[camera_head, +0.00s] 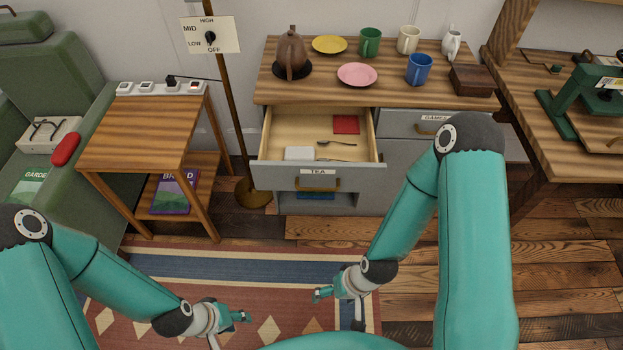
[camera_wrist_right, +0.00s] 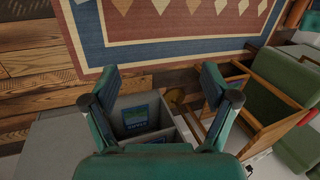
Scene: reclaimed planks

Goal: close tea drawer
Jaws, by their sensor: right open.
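The tea drawer (camera_head: 317,178), with a grey front, a TEA label and a brass handle (camera_head: 318,186), stands pulled open from the cabinet. Inside lie a red packet (camera_head: 346,124), a spoon (camera_head: 337,143) and a white box (camera_head: 299,153). My right gripper (camera_head: 338,308) is open and empty above the rug, in front of the drawer and apart from it. Its two spread fingers also show in the right wrist view (camera_wrist_right: 158,90). My left gripper (camera_head: 228,330) is over the rug to the left, its fingers apart and empty.
The cabinet top (camera_head: 400,97) holds a teapot (camera_head: 291,52), plates and several mugs. A GAMES drawer (camera_head: 432,122) beside it is shut. A lamp pole (camera_head: 234,100) and wooden side table (camera_head: 140,135) stand left of the drawer. The rug (camera_head: 270,265) in front is clear.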

